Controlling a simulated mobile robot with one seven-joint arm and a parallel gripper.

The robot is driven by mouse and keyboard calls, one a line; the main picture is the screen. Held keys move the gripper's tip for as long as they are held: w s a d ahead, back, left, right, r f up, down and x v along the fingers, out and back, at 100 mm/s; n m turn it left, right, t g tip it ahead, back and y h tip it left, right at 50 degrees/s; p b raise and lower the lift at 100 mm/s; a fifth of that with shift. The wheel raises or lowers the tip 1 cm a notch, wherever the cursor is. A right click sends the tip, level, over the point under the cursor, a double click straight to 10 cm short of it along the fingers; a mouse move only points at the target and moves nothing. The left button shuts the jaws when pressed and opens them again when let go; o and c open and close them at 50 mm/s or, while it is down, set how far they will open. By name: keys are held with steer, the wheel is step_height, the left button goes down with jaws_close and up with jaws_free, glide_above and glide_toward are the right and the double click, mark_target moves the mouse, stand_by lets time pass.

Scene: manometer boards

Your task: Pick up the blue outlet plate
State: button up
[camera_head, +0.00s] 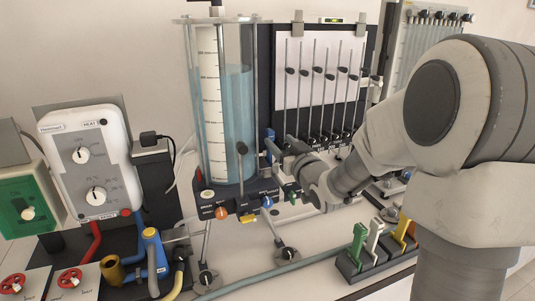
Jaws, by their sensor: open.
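A small blue piece (270,141), which looks like the blue outlet plate, shows at the right side of the clear water tank (238,110), just above its dark base. It is mostly hidden, so its shape and mounting cannot be made out. My gripper (281,148) is open, with its dark fingers pointing left toward the blue piece. The fingertips are very close to it; I cannot tell whether they touch it. My wrist and arm come in from the right and hide part of the bench.
A dark rack (346,266) with green, white and yellow upright plates stands at the front right. The manometer board (320,70) stands behind my gripper. A white heater control box (88,160) and red-knobbed valves are at left. Pipes run along the bench front.

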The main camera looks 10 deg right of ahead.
mark_target(272, 135)
steer(key=shift+w+a+p, duration=0.15)
steer(key=shift+w+a, duration=0.1)
steer(key=shift+w, duration=0.65)
steer(key=shift+w+a+p, duration=0.15)
steer(key=shift+w+a, duration=0.15)
steer(key=shift+w, duration=0.6)
steer(key=shift+w+a+p, duration=0.15)
steer(key=shift+w+a, duration=0.1)
steer(key=shift+w, duration=0.65)
jaws_close()
